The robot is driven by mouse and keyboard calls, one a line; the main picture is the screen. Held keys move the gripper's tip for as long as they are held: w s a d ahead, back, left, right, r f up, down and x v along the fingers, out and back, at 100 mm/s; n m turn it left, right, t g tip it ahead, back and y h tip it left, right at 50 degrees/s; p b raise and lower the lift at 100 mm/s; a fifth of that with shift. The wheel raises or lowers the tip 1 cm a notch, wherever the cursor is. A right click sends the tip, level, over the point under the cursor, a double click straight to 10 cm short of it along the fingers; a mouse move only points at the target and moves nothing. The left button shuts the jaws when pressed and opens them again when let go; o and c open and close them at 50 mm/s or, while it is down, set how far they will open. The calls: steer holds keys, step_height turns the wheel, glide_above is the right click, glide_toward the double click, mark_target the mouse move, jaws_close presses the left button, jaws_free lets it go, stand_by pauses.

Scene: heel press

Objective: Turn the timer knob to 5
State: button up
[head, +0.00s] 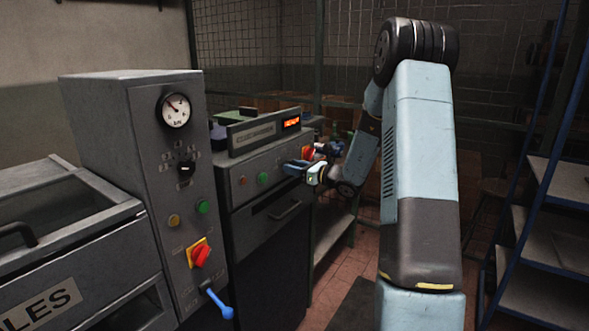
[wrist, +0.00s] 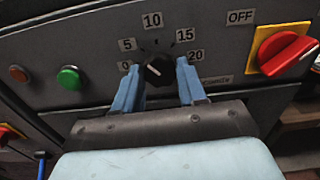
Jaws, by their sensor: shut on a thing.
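The timer knob (wrist: 158,70) is black and round, with a small light mark on its face. It sits on the grey panel inside a dial of labels 0, 5, 10, 15 and 20. The exact number its mark points to is hard to tell. My gripper (wrist: 158,80) has its two blue fingers on the left and right of the knob, shut on it. In the head view my gripper (head: 308,171) is at the front of the middle machine, and the knob is hidden there.
A red rotary switch on a yellow plate (wrist: 287,53), labelled OFF, is right of the knob. Orange (wrist: 19,73) and green (wrist: 69,77) buttons are to its left. The gauge cabinet (head: 150,130) stands left, with a blue lever (head: 220,304) sticking out. Blue-framed shelves (head: 545,220) stand right.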

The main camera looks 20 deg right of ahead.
steer(key=shift+f, duration=0.1)
steer(key=o, duration=1.1)
steer(key=shift+c, duration=0.2)
steer(key=shift+d, duration=0.1)
steer(key=v, duration=1.3)
steer(key=shift+s+d, duration=0.15)
steer(key=shift+s, duration=0.15)
steer(key=s+a+r+n+g, duration=0.3)
steer(key=s+a+n+g, duration=0.2)
steer(key=s+a+n, duration=0.3)
steer(key=s+a+r+n+g, duration=0.4)
steer(key=s+a+n+g, duration=0.25)
steer(key=a, duration=0.35)
steer(key=s+d+r+n+t+h, duration=0.1)
steer(key=s+r+n+h, duration=0.1)
steer(key=s+n+h, duration=0.3)
steer(key=s+d+r+n+t+h, duration=0.1)
steer(key=s+n+h, duration=0.5)
steer(key=s, duration=0.7)
step_height(320, 180, up, 2)
steer(key=n+t, duration=0.1)
steer(key=n, duration=0.1)
steer(key=shift+s+d+r+n, duration=0.25)
steer(key=shift+d+n, duration=0.1)
steer(key=shift+d, duration=0.05)
